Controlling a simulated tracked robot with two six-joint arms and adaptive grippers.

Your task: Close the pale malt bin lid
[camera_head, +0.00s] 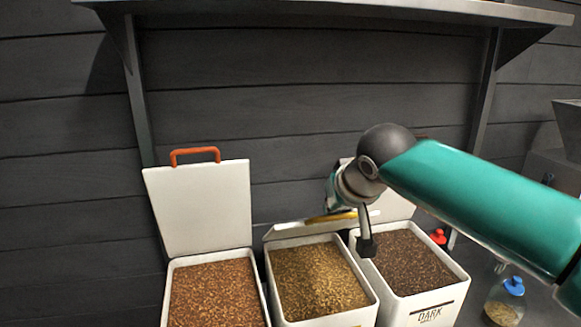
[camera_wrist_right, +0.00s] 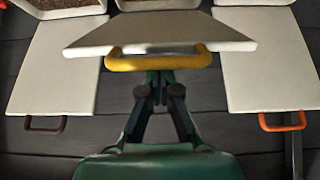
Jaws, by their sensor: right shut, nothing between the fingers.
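The middle bin (camera_head: 342,316) holds the lightest grain and seems to be the pale malt bin; I see no label on it. Its white lid (camera_head: 292,230) is part open, tilted forward over the back of the bin. It shows foreshortened in the wrist view (camera_wrist_right: 160,34). Its yellow handle (camera_head: 332,217) is also clear in the wrist view (camera_wrist_right: 160,60). My right gripper (camera_wrist_right: 160,92) is shut and empty, its fingertips close behind the handle; I cannot tell whether they touch. My left gripper is not in view.
The left bin's lid (camera_head: 203,208), with an orange handle (camera_head: 195,153), stands open. The right bin (camera_head: 425,308), labelled DARK, also has its lid (camera_head: 392,207) open, partly behind my arm. A shelf (camera_head: 330,12) hangs above. A blue-capped jar (camera_head: 505,303) stands right.

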